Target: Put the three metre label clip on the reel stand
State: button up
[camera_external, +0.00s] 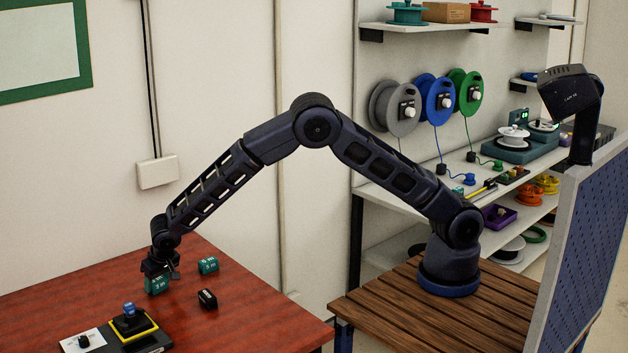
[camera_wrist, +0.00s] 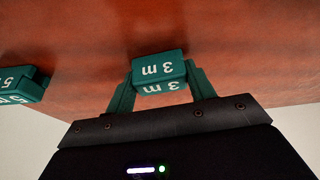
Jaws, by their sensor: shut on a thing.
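The three metre label clip (camera_wrist: 158,72) is a green block with white "3 m" on two faces, upside down in the wrist view. My gripper (camera_wrist: 160,84) is shut on it, with one finger at each side. In the external view my gripper (camera_external: 160,272) points down over the red table, and the clip (camera_external: 157,286) shows below it. I cannot tell whether the clip touches the table. A black base with a yellow-edged platform (camera_external: 150,330) carries a dark piece with a blue top. I cannot tell which thing is the reel stand.
Another green label clip (camera_external: 208,265) lies behind and right of my gripper; a green "5" clip shows in the wrist view (camera_wrist: 20,86). A black block (camera_external: 207,299) lies to the right. The red table (camera_external: 265,315) is clear at right. Shelves (camera_external: 410,205) hold reels and devices.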

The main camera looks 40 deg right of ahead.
aim_at(158, 280)
notch_tip(158, 280, up, 20)
dwell(0.6)
